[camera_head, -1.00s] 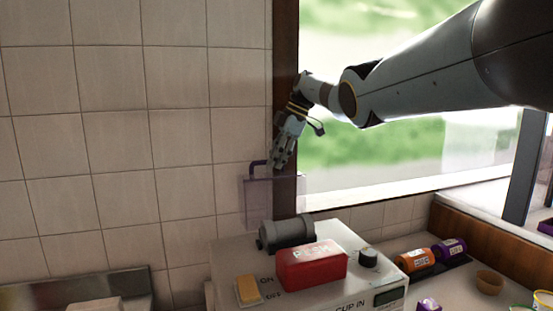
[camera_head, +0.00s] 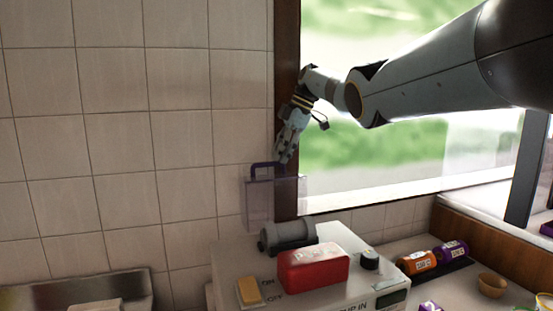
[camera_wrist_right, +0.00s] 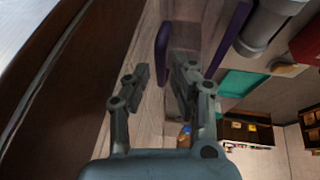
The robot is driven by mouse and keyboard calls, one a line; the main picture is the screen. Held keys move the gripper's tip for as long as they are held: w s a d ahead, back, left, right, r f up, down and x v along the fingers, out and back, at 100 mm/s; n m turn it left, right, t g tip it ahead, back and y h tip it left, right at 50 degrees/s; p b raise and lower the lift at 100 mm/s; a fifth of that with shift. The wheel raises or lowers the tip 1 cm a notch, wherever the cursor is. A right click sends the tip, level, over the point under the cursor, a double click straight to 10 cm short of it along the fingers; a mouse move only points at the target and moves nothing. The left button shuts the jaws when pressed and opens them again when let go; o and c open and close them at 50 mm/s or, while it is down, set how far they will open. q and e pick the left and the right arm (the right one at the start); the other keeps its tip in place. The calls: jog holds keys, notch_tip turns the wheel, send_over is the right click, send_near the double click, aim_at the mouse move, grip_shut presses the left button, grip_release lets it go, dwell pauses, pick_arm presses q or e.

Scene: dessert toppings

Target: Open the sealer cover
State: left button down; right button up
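The sealer (camera_head: 345,240) is a white box with a grey cylinder (camera_head: 288,234) at its back and a red block (camera_head: 313,268) on top. Its clear purple-tinted cover (camera_head: 262,203) stands raised, roughly upright, behind the cylinder, with a dark purple handle (camera_head: 266,166) at its top edge. My right gripper (camera_head: 284,158) points down just above and beside the handle. In the right wrist view its fingers (camera_wrist_right: 156,82) are apart with no object clearly held, and purple handle or cover parts (camera_wrist_right: 162,52) show just beyond them. My left gripper is not in view.
An orange switch (camera_head: 248,291) and a dark knob (camera_head: 369,259) are on the sealer. Orange (camera_head: 417,261) and purple (camera_head: 450,250) containers lie to the right near a brown bowl (camera_head: 492,285). A tiled wall and dark window frame (camera_head: 286,60) stand close behind.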

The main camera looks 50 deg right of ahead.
jog(key=v, duration=1)
jog(key=shift+a+f, duration=0.1)
jog(key=shift+f, duration=0.05)
